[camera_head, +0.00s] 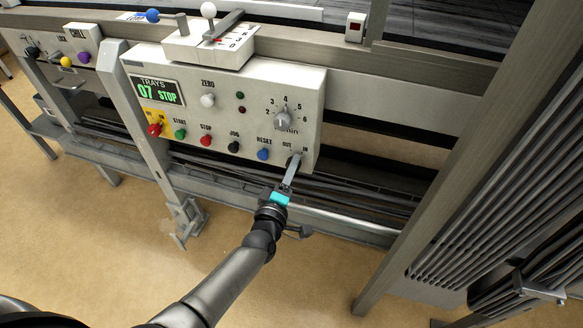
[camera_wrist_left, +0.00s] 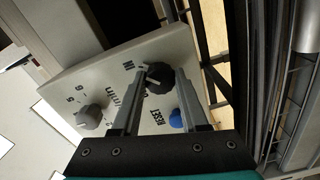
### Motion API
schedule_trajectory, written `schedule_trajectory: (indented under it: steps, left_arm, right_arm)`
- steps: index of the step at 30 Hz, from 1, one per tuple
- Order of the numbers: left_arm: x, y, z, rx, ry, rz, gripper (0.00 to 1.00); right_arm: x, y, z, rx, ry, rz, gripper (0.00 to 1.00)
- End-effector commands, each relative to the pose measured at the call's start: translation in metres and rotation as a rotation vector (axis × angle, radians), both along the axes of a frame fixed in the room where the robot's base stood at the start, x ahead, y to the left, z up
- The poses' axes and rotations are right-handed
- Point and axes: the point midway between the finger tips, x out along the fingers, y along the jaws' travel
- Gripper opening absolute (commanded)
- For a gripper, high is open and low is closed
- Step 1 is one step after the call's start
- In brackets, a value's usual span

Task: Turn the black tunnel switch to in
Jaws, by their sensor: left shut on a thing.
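The black tunnel switch (camera_wrist_left: 158,76) is a round, ridged knob at the lower right of the white control panel (camera_head: 222,90). In the head view the gripper mostly hides it, below the OUT and IN labels. My left gripper (camera_head: 294,164) reaches up to it from below. In the left wrist view the two grey fingers of the left gripper (camera_wrist_left: 157,86) stand on either side of the knob, shut on it. The IN label is clear in that view, while the OUT label is mostly covered. I cannot tell for certain which way the knob points. My right gripper is not in view.
A blue RESET button (camera_head: 263,154) sits close left of the switch, with a black JOG button (camera_head: 233,146) beyond it. A grey rotary dial (camera_head: 283,118) is just above. A grey metal post (camera_head: 470,120) stands right of the panel, and rails (camera_head: 350,195) run below.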

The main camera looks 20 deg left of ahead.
Motion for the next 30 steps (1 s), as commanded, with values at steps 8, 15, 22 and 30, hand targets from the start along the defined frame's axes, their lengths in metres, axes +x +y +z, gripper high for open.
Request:
schedule_trajectory:
  steps: [8, 15, 22, 30]
  left_arm:
    - [-0.0002, 0.0000, -0.0006, 0.013, 0.001, -0.001, 0.00]
    - [-0.0002, 0.0000, -0.0006, 0.013, 0.001, -0.001, 0.52]
    - [-0.0002, 0.0001, -0.0004, 0.011, 0.000, -0.001, 0.73]
    - [-0.0021, 0.0002, -0.0003, 0.010, 0.001, -0.001, 0.73]
  right_arm:
    - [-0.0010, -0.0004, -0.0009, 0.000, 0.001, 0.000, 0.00]
    - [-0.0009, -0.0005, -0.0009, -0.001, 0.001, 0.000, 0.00]
    - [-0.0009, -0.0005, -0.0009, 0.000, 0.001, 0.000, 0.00]
    - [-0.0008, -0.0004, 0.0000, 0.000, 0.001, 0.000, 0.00]
